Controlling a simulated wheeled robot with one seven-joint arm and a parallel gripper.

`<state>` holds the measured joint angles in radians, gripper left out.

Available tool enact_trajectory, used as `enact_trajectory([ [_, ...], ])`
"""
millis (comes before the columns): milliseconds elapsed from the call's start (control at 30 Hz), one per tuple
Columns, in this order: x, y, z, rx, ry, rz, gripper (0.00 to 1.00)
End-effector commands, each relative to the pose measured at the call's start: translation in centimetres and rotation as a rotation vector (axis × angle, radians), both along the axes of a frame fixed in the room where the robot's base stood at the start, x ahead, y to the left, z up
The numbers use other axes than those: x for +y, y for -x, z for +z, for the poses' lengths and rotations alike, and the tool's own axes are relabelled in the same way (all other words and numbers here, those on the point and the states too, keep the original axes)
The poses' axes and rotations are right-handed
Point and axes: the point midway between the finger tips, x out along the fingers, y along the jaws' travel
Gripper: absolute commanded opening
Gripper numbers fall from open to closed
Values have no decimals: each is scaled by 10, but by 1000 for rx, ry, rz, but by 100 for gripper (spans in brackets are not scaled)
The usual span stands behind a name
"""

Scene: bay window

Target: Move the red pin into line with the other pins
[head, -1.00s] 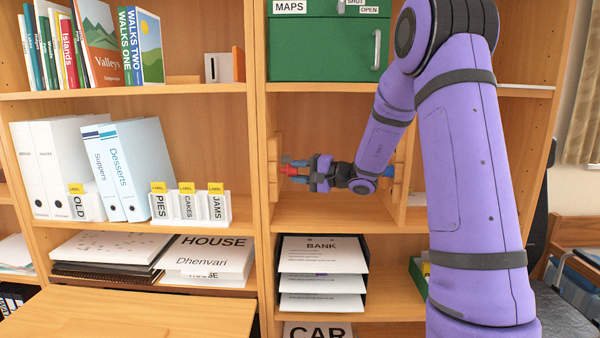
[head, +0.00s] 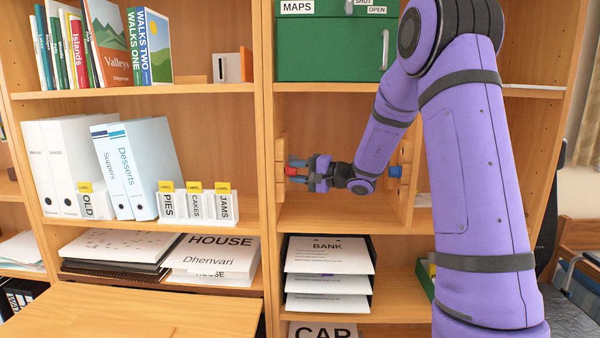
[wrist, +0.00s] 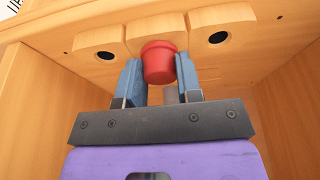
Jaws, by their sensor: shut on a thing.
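The red pin (wrist: 158,62) is a short red cylinder with a wider rim. In the wrist view it sits between the two blue fingers of my gripper (wrist: 160,82), which is shut on it. The pin is in front of the middle of several wooden blocks (wrist: 98,40); I cannot tell how deep it sits. The blocks on either side each show a dark round hole (wrist: 218,38). In the head view my gripper (head: 303,171) reaches left inside the shelf bay, with the red pin (head: 291,171) at its tips beside the left wooden block (head: 280,150).
A blue pin (head: 395,171) shows behind my wrist, near a wooden panel (head: 406,200) at the right. A green box (head: 330,48) stands on the shelf above. A paper tray (head: 328,270) stands below. The bay floor (head: 345,215) is clear.

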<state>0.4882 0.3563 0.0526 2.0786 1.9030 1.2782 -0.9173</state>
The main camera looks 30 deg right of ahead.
Motion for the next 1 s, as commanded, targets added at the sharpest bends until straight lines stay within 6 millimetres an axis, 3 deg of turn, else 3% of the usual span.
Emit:
enact_trajectory([
  [267,5,-3,0,0,0,1,4],
  [300,5,-3,0,0,0,1,42],
  [400,5,-3,0,0,0,1,62],
  [767,1,1,0,1,1,-1,62],
  [1000,-23,29,0,0,0,-3,62],
])
